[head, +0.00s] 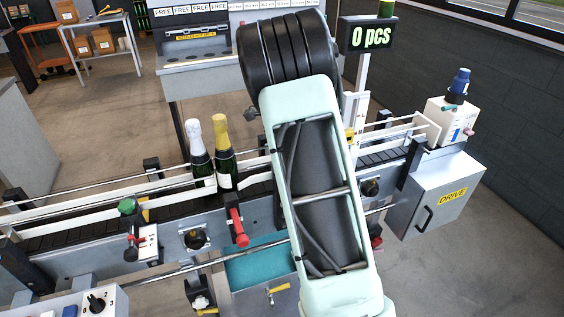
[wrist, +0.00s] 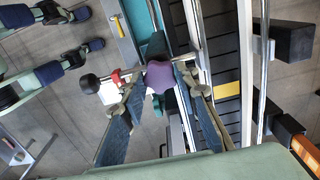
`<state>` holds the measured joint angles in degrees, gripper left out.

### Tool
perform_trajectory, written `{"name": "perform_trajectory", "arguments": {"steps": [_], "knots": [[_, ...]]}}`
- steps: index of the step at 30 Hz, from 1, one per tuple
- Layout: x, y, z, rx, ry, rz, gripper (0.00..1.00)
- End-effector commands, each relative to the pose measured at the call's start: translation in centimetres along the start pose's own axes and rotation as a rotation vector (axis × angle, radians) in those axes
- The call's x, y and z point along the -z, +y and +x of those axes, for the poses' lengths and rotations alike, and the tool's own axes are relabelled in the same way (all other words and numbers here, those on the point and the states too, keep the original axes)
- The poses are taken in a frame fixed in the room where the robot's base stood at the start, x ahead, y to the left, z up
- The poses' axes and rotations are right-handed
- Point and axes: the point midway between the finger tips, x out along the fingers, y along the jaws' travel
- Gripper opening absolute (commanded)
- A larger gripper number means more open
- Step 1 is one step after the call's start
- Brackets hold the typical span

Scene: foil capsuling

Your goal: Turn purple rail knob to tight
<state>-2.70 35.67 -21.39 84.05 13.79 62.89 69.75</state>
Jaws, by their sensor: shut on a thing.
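The purple rail knob (wrist: 161,78) shows in the wrist view, left of the conveyor rails. My gripper (wrist: 158,88) has one finger on each side of it, with the tips closed against its sides. The knob's lower part and any tightness marking cannot be made out. In the head view my pale green arm hangs over the conveyor and hides both my gripper and the purple knob.
The conveyor (head: 60,238) runs across the head view between rails. Two bottles, white-topped (head: 200,150) and gold-topped (head: 224,150), stand on it. A red lever (head: 238,228) and a green knob (head: 127,207) sit along its front. A black ball handle (wrist: 88,83) is close to my left finger.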

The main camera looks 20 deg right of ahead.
Motion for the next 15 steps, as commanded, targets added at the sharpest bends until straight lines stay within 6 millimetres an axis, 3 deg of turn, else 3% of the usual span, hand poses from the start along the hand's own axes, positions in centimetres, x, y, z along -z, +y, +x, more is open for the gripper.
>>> {"name": "perform_trajectory", "arguments": {"steps": [4,5,9,15], "knots": [[0.03,-0.13,-0.17,0.005,0.0,0.002,0.04],[0.02,-0.13,-0.17,0.005,0.0,0.002,0.3],[0.02,-0.1,-0.14,0.004,0.0,0.001,0.45],[0.01,-0.04,-0.07,0.002,0.0,0.0,0.46]]}}
